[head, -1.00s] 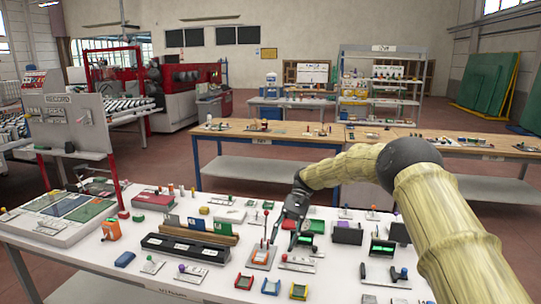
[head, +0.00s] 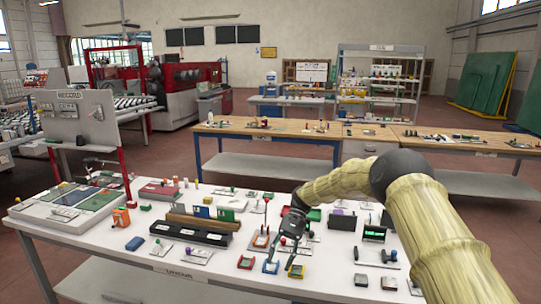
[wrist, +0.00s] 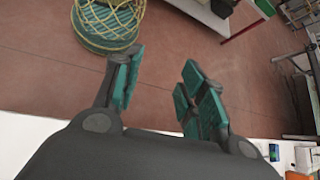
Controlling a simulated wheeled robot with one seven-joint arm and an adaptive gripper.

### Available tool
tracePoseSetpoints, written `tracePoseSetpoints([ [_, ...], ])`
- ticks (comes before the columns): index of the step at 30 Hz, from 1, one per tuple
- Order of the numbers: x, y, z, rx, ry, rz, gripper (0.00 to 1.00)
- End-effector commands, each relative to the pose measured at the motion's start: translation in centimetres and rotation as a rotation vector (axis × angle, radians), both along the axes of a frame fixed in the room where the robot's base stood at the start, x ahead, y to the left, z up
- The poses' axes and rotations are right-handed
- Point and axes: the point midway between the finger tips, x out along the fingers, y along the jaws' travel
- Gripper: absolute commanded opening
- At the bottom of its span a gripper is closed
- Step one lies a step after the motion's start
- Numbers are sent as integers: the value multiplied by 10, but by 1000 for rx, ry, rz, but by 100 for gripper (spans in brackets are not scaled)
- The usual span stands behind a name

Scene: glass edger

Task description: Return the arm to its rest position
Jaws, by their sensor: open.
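My arm reaches in from the right in the head view, in a straw-coloured sleeve with a dark joint. My gripper (head: 285,252) hangs over the front middle of the white table (head: 120,248), above small coloured items. In the wrist view my gripper (wrist: 160,95) shows two teal-padded fingers spread apart, with nothing between them. Beyond the fingers the wrist view shows red floor and the table's edge.
The table holds a black block rack (head: 190,230), an orange item (head: 121,217) and several small fixtures. A sign panel on red posts (head: 85,115) stands at left. A wooden bench (head: 270,134) stands behind. Red floor lies between.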

Motion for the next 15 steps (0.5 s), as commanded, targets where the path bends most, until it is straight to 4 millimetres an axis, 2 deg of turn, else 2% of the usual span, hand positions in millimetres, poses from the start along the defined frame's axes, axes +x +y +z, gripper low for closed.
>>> tracePoseSetpoints([
  [1, -2, 1, -19, -8, 0, -4, 41],
  [7, -23, 0, -81, -42, -49, -30, 41],
  [15, -93, -14, -193, -119, -178, -58, 41],
])
